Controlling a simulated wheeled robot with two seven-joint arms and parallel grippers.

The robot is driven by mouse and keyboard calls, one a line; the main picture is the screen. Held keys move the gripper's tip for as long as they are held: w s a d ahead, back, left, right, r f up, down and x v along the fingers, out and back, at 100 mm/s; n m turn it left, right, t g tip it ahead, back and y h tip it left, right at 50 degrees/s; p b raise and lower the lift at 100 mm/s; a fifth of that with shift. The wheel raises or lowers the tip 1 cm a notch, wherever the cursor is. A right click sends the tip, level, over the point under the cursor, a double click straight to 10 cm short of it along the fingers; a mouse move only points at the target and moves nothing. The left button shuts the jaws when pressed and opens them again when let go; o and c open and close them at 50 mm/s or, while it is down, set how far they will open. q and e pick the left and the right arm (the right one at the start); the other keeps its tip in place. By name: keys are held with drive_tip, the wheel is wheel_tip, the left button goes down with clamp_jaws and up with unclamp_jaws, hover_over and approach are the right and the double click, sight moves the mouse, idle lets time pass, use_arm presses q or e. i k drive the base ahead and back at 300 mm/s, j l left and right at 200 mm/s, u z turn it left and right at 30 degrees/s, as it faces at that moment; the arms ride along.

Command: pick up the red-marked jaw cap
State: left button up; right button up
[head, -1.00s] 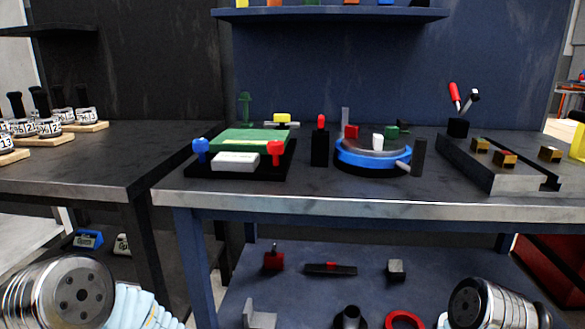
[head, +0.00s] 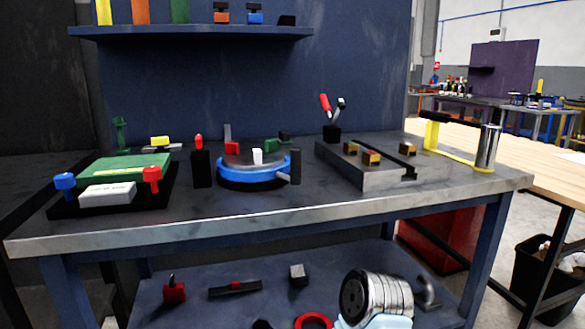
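A round positioner with a blue ring (head: 253,175) stands on the workbench in the head view. Small blocks sit on its top: a red one (head: 231,148) at the back left, a white one (head: 257,156) in front and a green one (head: 271,145) at the back right. A dark bar with a red mark (head: 235,288) lies on the lower shelf. I cannot tell for certain which of the red pieces is the jaw cap.
A green fixture (head: 124,168) with blue and red knobs is at the left. A black post with a red top (head: 201,168) stands beside the positioner. A slotted metal block (head: 373,170) is to the right. The bench front edge (head: 270,220) and an upper shelf (head: 190,33) bound the space.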

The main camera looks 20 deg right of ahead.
sight(368, 156)
drive_tip(key=z, duration=1.2)
drive_tip(key=k+l, duration=0.05)
